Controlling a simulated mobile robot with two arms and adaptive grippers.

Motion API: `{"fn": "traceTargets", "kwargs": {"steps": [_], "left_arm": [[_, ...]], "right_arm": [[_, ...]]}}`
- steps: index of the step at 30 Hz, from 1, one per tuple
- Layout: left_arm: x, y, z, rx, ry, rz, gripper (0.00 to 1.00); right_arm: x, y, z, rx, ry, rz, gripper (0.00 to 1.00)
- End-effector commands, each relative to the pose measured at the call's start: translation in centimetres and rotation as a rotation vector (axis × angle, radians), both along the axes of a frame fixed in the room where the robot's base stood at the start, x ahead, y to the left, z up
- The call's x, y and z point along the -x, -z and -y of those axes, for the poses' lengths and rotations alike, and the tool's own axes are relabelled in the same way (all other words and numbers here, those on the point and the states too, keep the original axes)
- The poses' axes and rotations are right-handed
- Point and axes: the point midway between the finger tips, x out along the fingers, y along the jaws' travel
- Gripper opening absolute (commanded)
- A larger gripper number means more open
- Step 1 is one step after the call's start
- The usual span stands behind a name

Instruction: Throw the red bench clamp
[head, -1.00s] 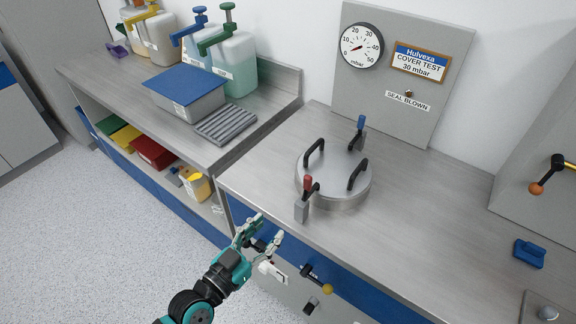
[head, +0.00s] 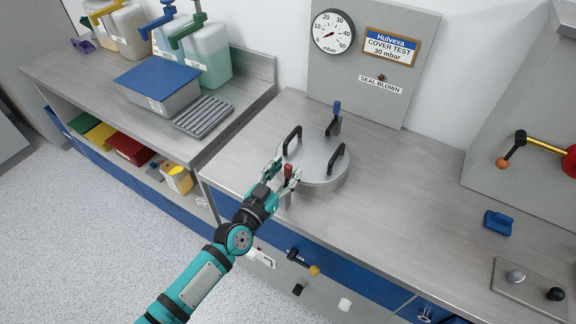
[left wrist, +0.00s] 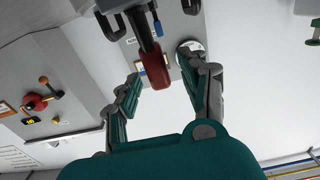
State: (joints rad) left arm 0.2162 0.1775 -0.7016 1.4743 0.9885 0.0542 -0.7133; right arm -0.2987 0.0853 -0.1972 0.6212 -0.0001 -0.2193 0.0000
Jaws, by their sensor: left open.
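The red bench clamp (head: 288,171) stands at the near left edge of the round metal lid (head: 321,165), its red handle pointing up. My left gripper (head: 281,174) is open at the handle, with one finger on each side of it. In the left wrist view the red handle (left wrist: 155,70) lies between the spread fingers (left wrist: 160,84); I cannot tell whether either touches it. The clamp's grey base is mostly hidden by the gripper in the head view. A blue-handled clamp (head: 335,117) stands at the lid's far side. My right gripper is not in view.
Two black handles (head: 337,158) stand on the lid. A pressure gauge (head: 333,32) and sign are on the panel behind. A yellow-knobbed lever (head: 303,262) sticks out of the bench front. The bench top right of the lid is clear up to a blue object (head: 498,223).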

Motion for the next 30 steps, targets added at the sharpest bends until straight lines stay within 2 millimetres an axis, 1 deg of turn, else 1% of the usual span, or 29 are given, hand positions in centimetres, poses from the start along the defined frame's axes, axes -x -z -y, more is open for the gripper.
{"fn": "traceTargets", "kwargs": {"steps": [1, 6, 13, 14, 21, 24, 30], "left_arm": [[-0.4, -0.1, 0.4, 0.0, 0.002, 0.0, 0.44], [-1.1, 0.0, 0.8, -0.002, 0.0, 0.0, 0.44], [-1.1, 0.0, 0.9, -0.001, 0.0, 0.0, 0.44], [-1.1, 0.0, 0.9, -0.001, 0.0, 0.0, 0.43], [-1.1, 0.0, 0.9, -0.001, 0.0, 0.0, 0.12], [-1.1, 0.0, 0.8, -0.001, 0.0, 0.0, 0.0], [-1.1, 0.0, 0.8, -0.001, 0.0, 0.0, 0.0]], "right_arm": [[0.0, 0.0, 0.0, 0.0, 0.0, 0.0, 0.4], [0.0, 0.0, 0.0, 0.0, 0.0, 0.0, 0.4], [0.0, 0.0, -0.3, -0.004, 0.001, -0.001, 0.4], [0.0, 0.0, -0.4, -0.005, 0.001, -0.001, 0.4], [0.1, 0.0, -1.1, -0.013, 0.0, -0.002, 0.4], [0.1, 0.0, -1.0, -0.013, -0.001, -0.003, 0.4], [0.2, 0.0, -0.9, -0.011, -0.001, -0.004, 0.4]]}}
